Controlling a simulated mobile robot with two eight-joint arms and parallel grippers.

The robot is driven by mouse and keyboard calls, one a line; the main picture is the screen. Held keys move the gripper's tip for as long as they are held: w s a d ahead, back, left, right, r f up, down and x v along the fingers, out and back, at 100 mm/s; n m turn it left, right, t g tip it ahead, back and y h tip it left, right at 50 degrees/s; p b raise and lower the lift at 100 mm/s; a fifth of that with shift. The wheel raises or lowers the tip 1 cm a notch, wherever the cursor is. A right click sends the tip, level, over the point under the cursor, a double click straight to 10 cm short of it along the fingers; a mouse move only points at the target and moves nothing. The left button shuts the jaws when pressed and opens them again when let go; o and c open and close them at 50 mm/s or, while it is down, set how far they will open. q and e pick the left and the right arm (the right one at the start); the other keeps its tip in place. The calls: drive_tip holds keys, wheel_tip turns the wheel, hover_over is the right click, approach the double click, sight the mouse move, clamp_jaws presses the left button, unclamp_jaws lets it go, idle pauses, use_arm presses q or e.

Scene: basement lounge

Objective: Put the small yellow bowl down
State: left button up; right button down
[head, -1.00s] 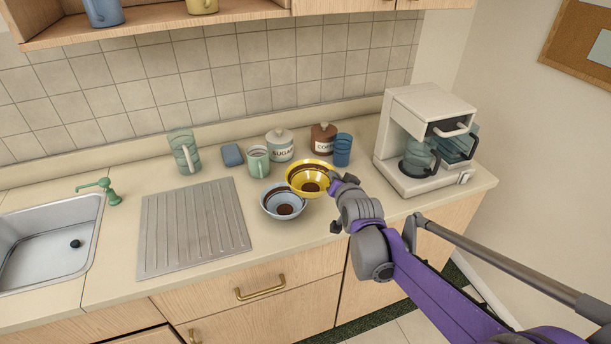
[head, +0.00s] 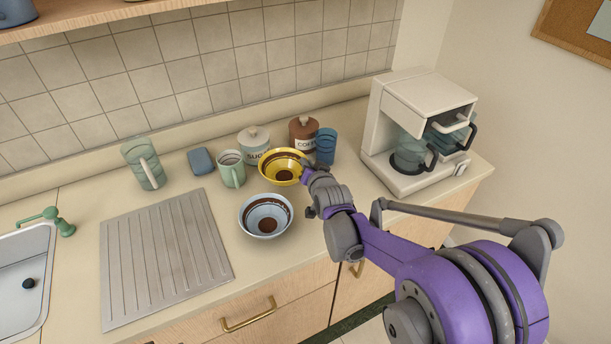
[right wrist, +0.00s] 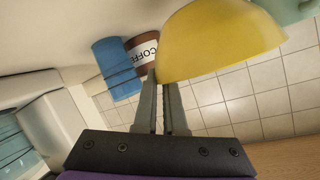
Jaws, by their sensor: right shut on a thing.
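The small yellow bowl (head: 283,179), with dark brown bands inside, is upright above or on the back of the counter (head: 190,290), in front of the canisters. My right gripper (head: 307,171) is shut on its right rim. In the right wrist view the bowl (right wrist: 222,40) fills the upper middle beside my gripper fingers (right wrist: 162,88). Its base is cut off there, so I cannot tell whether it touches the counter. My left gripper is not in view.
A light blue bowl (head: 252,217) stands in front. Close behind are a green mug (head: 231,172), sugar canister (head: 252,141), brown coffee canister (head: 302,135) and blue cup (head: 326,147). A coffee maker (head: 395,120) stands right, a ridged drainboard (head: 165,260) left.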

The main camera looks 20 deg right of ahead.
drive_tip(key=shift+w+f, duration=0.1)
drive_tip(key=shift+f, duration=1.75)
drive_tip(key=shift+f+b, duration=0.2)
drive_tip(key=shift+b, duration=0.15)
drive_tip(key=c, duration=1)
unclamp_jaws()
drive_tip(key=shift+r, duration=0.15)
